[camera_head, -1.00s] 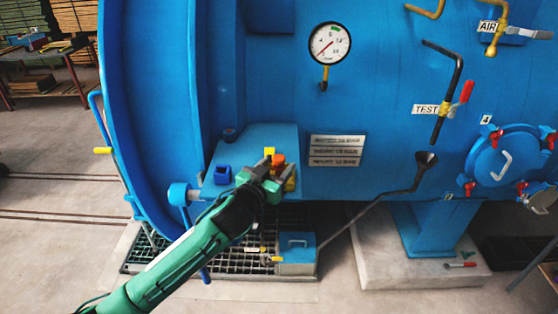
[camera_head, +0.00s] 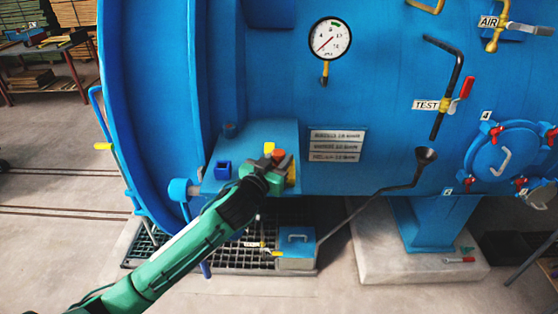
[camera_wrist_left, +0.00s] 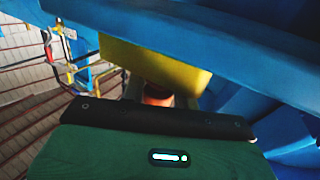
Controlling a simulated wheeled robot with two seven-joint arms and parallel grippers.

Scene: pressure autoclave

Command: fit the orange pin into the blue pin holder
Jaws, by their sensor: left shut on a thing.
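The orange pin (camera_head: 278,156) is at the end of my left gripper (camera_head: 276,164), mostly hidden by the fingers. In the left wrist view the orange pin (camera_wrist_left: 158,94) sits between the two fingers, and the left gripper (camera_wrist_left: 158,100) is shut on it. A yellow block (camera_wrist_left: 155,66) is right beyond the fingers; I cannot tell whether the pin is still in contact with it. The small blue pin holder (camera_head: 222,171) stands on the blue ledge, left of the gripper and apart from it. My right gripper is not in view.
The blue ledge (camera_head: 255,140) of the autoclave carries these things, with a dark round knob (camera_head: 229,130) at its back left. Below are a floor grate (camera_head: 240,258) and a grey-blue box (camera_head: 297,248).

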